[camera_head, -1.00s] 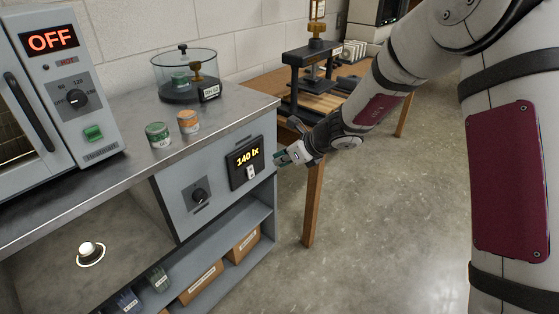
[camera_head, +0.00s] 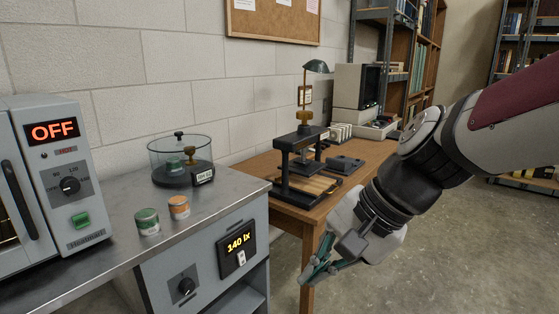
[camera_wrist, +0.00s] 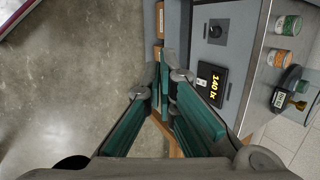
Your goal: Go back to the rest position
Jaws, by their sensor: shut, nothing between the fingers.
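My gripper (camera_head: 318,270) is in front of the wooden table and to the right of the grey cabinet (camera_head: 152,278), touching neither as far as I can see. Its green fingers also show in the wrist view (camera_wrist: 163,85), closed together with nothing held between them. The cabinet front bears a dial (camera_head: 186,286) and a lit display (camera_head: 238,242) reading 140 lx with a small switch below it.
An oven (camera_head: 42,180) reading OFF, a green tin (camera_head: 147,222), an orange tin (camera_head: 179,207) and a glass desiccator (camera_head: 180,160) stand on the metal top. A press (camera_head: 298,165) stands on the wooden table (camera_head: 260,165). Open floor (camera_head: 440,260) lies at right.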

